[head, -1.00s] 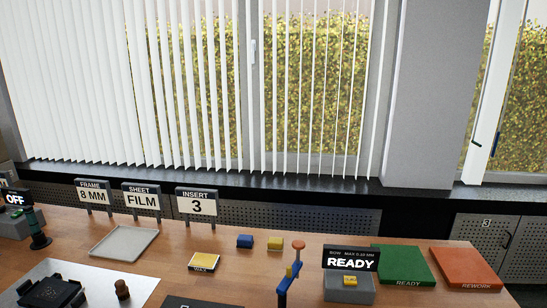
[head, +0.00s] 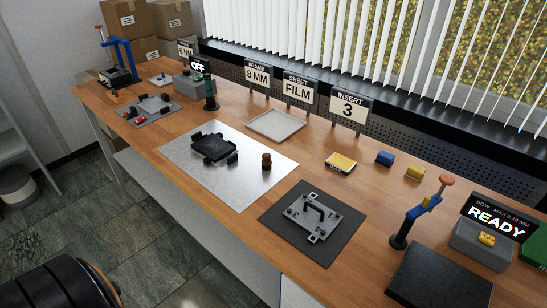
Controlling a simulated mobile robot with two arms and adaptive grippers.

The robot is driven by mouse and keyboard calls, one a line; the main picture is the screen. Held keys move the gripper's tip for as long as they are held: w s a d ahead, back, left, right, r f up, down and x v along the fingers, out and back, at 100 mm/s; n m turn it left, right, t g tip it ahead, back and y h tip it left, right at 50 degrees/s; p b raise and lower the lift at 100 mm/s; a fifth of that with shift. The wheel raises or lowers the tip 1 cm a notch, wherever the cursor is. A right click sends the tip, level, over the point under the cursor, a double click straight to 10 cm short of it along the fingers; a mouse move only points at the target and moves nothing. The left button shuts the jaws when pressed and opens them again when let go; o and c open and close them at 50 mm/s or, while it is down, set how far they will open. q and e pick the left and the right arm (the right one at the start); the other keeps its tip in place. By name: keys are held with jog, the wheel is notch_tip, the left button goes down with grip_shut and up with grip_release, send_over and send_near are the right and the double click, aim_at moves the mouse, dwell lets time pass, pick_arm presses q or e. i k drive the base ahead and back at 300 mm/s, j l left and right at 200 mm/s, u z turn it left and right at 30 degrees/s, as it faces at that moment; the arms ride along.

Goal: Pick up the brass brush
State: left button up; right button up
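I cannot make out a brass brush for certain in the head view. A small brown knob-like piece (head: 266,161) stands on the silver metal sheet (head: 197,177), right of a black frame fixture (head: 212,147). Small items lie around the grey mat (head: 151,110) at the table's far left end, too small to name. Neither of my grippers is in view.
The wooden table (head: 318,184) runs from far left to front right. It bears a grey tray (head: 275,124), a wax block (head: 341,162), a dark mat (head: 273,222) with a metal plate, a black slab (head: 440,277) and a blue lever stand (head: 418,212). Boxes (head: 130,17) stand behind.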

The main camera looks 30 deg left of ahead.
aim_at(267, 162)
jog(key=u, duration=1.05)
